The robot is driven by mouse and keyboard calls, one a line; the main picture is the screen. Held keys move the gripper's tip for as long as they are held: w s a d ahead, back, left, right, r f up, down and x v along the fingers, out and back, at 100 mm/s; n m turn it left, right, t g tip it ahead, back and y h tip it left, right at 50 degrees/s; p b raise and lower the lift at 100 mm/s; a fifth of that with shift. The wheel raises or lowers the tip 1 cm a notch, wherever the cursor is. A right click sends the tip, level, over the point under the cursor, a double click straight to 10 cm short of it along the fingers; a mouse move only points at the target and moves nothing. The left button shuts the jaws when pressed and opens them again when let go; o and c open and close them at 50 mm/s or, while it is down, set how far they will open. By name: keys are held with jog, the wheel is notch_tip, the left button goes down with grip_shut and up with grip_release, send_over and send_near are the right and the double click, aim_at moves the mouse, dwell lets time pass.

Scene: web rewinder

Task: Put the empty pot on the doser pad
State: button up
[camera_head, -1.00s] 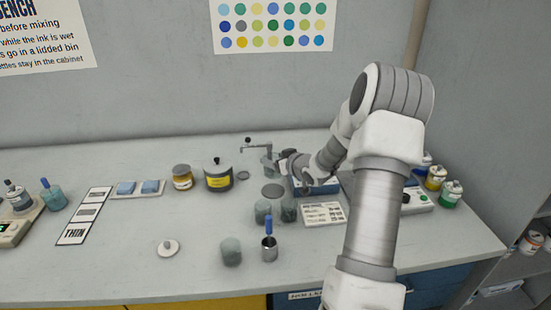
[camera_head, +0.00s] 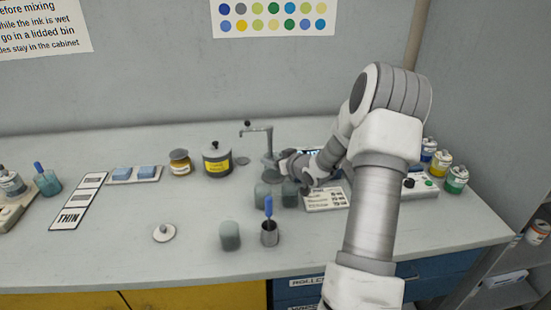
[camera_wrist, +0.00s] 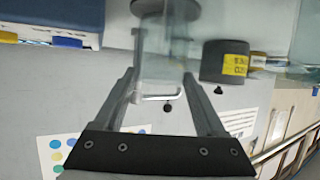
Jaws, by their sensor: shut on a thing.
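The doser (camera_head: 268,140) stands at the back middle of the bench, with a tap-like arm and a black knob. A dark grey round pad (camera_head: 271,166) lies at its foot, partly behind my gripper (camera_head: 283,163). In the wrist view, my gripper (camera_wrist: 162,82) is shut on a clear, see-through pot (camera_wrist: 162,55), which looks empty. The head view does not show the held pot clearly. The doser arm (camera_wrist: 155,97) shows between the fingers in the wrist view. A grey disc (camera_wrist: 165,8) shows at the top there; I cannot tell its gap to the pot.
Two clear pots (camera_head: 262,195) (camera_head: 290,194) stand just in front of the pad.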

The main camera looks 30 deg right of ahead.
jog(key=shift+f+b, duration=0.3)
jog(key=shift+f, duration=0.1)
dwell(0.3)
jog(key=o, duration=1.3)
notch_tip(320, 180, up, 11)
jog(key=p, duration=0.9)
